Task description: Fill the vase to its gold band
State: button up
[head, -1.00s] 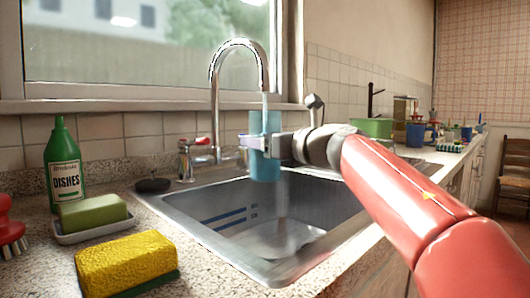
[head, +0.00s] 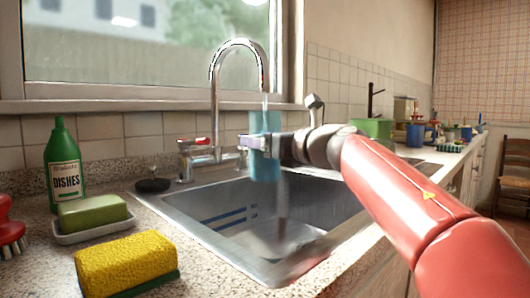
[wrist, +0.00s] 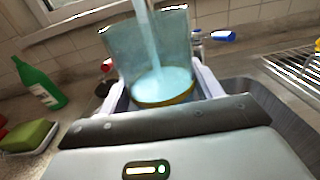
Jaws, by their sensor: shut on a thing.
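A translucent blue vase (head: 265,150) is upright under the curved chrome faucet (head: 238,48), over the sink. My gripper (head: 262,143) is shut on the vase's side. In the wrist view, a stream of water (wrist: 149,40) runs down into the vase (wrist: 118,50). The pale water surface (wrist: 160,84) shows inside it, with the gold band (wrist: 165,101) along its near edge. The surface looks at or very close to the band; the exact gap cannot be told. The vase's lower part is hidden in the wrist view. A pale streak shows below the vase; I cannot tell spill from reflection.
The steel sink basin (head: 215,205) is below the vase. A red-marked tap handle (head: 195,143) is at the faucet's left. A green pot (head: 372,130) stands behind my arm.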

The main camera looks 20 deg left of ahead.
jog(key=shift+d+r, duration=0.1)
jog(key=w+d+b, duration=0.1)
jog(key=d, duration=0.7)
jog(key=shift+b, duration=0.3)
jog(key=shift+d, duration=0.1)
dwell(0.4)
